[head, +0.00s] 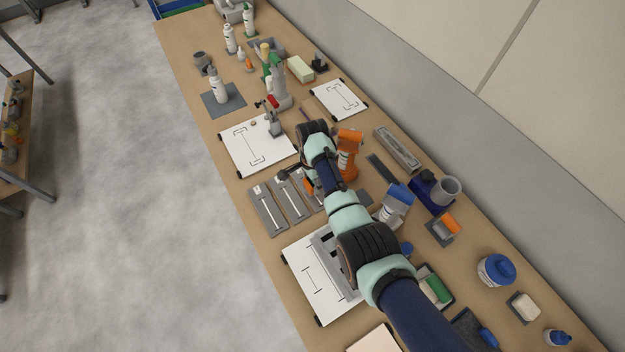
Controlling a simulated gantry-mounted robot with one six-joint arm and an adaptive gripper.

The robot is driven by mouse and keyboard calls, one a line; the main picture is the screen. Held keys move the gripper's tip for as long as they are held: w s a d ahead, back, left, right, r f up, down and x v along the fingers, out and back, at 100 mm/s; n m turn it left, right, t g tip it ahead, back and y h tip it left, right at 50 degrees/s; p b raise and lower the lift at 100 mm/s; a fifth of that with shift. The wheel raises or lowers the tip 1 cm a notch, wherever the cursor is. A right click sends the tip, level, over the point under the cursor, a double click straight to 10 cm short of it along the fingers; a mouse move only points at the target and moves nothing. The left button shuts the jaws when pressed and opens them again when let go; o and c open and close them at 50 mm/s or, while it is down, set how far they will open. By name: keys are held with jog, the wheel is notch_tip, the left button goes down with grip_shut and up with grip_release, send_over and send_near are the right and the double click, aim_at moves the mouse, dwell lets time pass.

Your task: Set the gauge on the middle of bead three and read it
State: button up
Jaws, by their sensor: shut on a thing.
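Several grey plates lie in a row left of my arm, each with a pale bead along it: one at the left (268,211), one in the middle (291,198) and one at the right (315,197), partly covered by my arm. I cannot read any numbers on them. My gripper (304,183) is low over the far part of this row, largely hidden by my own wrist. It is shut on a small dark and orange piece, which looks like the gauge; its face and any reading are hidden. I cannot tell whether it touches a bead.
White marked boards lie beyond (257,147) and nearer (306,281). Blue-and-white containers (395,204), a blue holder with a grey cup (436,192) and trays crowd the right side. The bench's left edge is close to the plates.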

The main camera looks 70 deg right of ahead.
jog(key=shift+f+b, duration=0.55)
jog(key=shift+f, duration=0.2)
jog(key=o, duration=1.4)
jog(key=shift+c, duration=0.2)
jog(key=shift+r, duration=0.1)
notch_tip(320, 180, up, 8)
jog(key=p, duration=0.8)
